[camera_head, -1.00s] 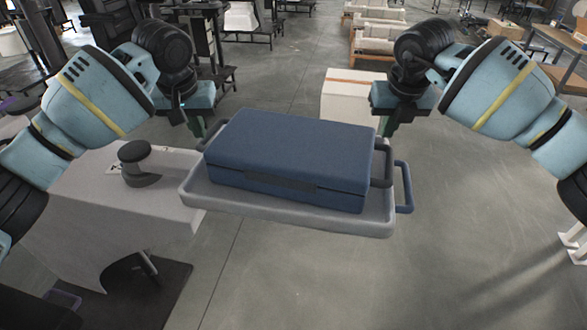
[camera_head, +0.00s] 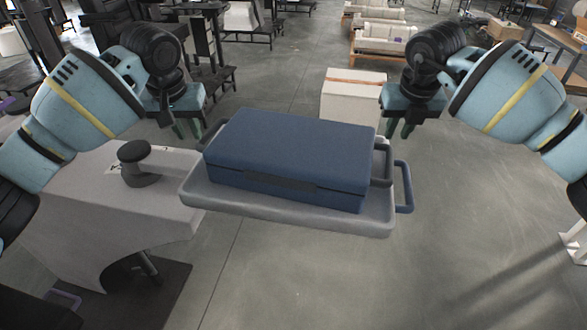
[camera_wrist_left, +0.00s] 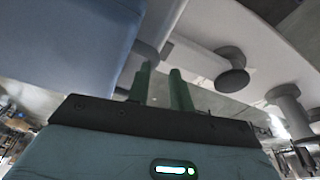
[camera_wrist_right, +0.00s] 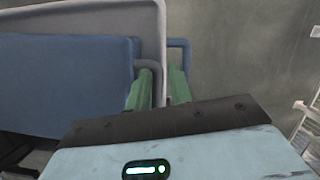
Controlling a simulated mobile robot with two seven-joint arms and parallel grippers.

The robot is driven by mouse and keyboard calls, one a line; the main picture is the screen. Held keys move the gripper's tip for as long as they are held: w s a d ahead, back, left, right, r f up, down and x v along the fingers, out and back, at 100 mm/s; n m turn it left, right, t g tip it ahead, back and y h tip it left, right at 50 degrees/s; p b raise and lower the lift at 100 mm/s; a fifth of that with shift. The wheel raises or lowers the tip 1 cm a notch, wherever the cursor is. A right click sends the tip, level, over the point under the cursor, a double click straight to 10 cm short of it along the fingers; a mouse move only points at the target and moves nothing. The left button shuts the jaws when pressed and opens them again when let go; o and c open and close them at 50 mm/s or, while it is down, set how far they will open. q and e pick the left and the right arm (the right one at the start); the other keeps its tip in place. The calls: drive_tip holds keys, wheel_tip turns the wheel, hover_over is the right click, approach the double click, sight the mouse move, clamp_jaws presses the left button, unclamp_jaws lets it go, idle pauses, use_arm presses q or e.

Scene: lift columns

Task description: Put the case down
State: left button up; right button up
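The blue case (camera_head: 290,150) lies flat and closed inside the rimmed grey tray (camera_head: 300,213). A blue loop handle (camera_head: 405,188) sticks out past the tray's right rim. My left gripper (camera_head: 188,128) is open and empty, above and beyond the case's left end. Its two green fingers (camera_wrist_left: 160,88) stand apart beside the case's edge in the left wrist view. My right gripper (camera_head: 402,129) is open and empty, above and beyond the right end. In the right wrist view its green fingers (camera_wrist_right: 159,90) are spread near the handle, with nothing between them.
A grey bench (camera_head: 110,205) with a dark round knob (camera_head: 139,162) stands left of the tray. A cardboard box (camera_head: 352,94) is on the floor behind. The floor at the front and right is mostly clear.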

use_arm(q)
drive_tip(key=v, duration=1.2)
use_arm(e)
drive_tip(key=v, duration=1.2)
